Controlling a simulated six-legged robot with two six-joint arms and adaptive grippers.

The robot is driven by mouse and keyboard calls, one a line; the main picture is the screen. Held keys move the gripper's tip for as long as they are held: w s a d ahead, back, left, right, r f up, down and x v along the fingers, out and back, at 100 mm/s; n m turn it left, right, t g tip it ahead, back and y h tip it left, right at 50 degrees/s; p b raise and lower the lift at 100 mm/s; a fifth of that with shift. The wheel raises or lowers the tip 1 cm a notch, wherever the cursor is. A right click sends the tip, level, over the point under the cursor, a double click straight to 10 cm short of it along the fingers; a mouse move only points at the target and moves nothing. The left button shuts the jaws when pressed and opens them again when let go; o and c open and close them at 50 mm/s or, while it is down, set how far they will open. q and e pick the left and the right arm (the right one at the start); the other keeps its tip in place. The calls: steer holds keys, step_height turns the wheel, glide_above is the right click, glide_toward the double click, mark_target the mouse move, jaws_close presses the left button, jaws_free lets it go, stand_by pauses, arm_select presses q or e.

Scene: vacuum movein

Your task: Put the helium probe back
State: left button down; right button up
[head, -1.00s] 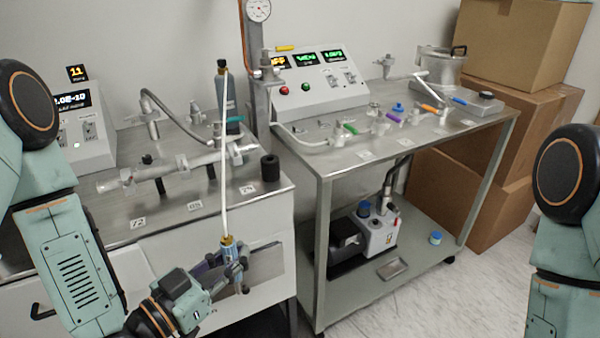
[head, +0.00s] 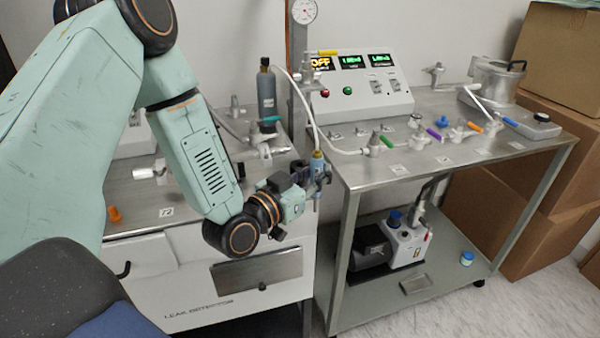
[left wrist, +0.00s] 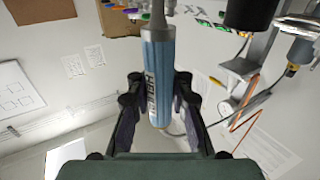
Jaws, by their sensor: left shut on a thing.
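The helium probe (head: 317,160) is a slim blue cylinder with a brass-coloured top and a pale hose (head: 307,100) rising from it. My left gripper (head: 318,177) is shut around its body and holds it roughly upright, in front of the gap between the leak detector cart and the steel table. In the left wrist view the probe (left wrist: 159,78), with lettering along it, stands between the two dark fingers of my left gripper (left wrist: 158,105). The dark grey gas bottle (head: 266,92) stands behind on the leak detector cart. My right gripper is out of view.
The leak detector cart (head: 215,283) is at left, its top partly hidden by my left arm. The steel table (head: 375,180) at right carries a control box (head: 362,95) and valves with coloured handles. A gauge post (head: 299,75) rises behind. Cardboard boxes (head: 560,120) stand at right.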

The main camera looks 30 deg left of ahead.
arm_select(q)
steer(key=w+a+r+n+y+p, duration=0.2)
steer(key=w+a+r+n+y, duration=0.3)
steer(key=a+r, duration=0.55)
steer(key=shift+m+y, duration=0.3)
steer(key=shift+m, duration=0.3)
steer(key=f, duration=0.2)
steer(key=w+d+f+b, duration=0.1)
steer(key=f, duration=0.4)
steer(key=shift+w+d+f+b, duration=0.25)
steer(key=shift+d+f+b, duration=0.05)
steer(key=shift+f+b, duration=0.1)
steer(key=shift+w+d+f, duration=0.2)
steer(key=shift+d+f, duration=0.2)
steer(key=shift+d, duration=0.1)
steer(key=shift+a, duration=0.25)
steer(key=shift+s+d+f+b, duration=0.1)
steer(key=shift+f+b, duration=0.35)
steer(key=c, duration=1.6)
jaws_free()
steer(key=o, duration=0.4)
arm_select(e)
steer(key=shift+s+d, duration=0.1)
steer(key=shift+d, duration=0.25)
